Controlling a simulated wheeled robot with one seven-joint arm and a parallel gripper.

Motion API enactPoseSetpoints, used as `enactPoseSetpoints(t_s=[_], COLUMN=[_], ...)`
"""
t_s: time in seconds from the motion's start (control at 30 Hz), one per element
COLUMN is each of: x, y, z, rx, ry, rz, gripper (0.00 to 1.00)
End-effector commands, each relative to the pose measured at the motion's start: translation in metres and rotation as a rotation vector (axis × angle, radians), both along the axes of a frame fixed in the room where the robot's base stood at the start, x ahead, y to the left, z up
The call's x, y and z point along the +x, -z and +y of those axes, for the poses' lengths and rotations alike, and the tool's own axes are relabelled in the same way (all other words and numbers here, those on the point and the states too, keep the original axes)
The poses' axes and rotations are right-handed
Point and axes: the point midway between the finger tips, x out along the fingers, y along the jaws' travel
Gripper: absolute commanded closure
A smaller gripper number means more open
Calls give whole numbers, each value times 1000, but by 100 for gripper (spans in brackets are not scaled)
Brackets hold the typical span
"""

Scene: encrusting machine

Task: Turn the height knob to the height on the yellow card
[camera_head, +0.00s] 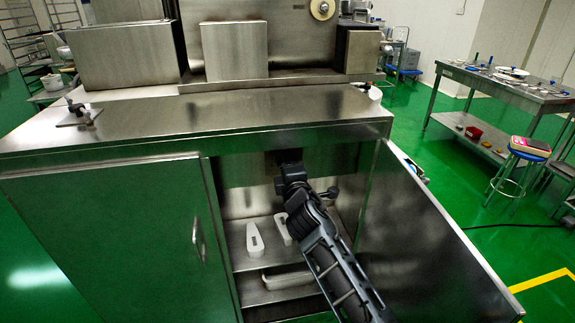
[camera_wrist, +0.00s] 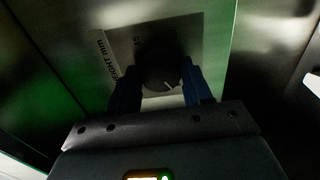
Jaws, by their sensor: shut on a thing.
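The height knob (camera_wrist: 158,64) is dark and round, with a short white mark at its lower right edge in the wrist view. It sits on a pale plate (camera_wrist: 107,40) lettered "HEIGHT mm", with a "15" near the knob; other scale numbers are hidden or too dark to read. My gripper (camera_wrist: 161,83) is shut on the knob, one finger on each side. In the head view my gripper (camera_head: 289,168) reaches into the open cabinet, and my arm hides the knob there. I cannot make out the yellow card in either view.
The cabinet door (camera_head: 430,245) stands open at the right; the left door (camera_head: 110,245) is shut. White pieces (camera_head: 255,240) lie on the shelf (camera_head: 262,262) below my gripper. A stool (camera_head: 530,147) with a small red and pale item stands near the work table (camera_head: 510,92).

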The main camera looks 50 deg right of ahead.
Motion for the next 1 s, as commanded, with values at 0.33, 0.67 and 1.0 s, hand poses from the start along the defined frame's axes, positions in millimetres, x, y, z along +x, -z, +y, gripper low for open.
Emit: enactPoseSetpoints(t_s=[0.33,0.67,1.0], x=[0,0,-12], y=[1,1,2], z=[1,1,9], rx=[-4,-2,-2], ry=[-2,-1,-2], rz=[4,3,3], gripper=[81,25,25])
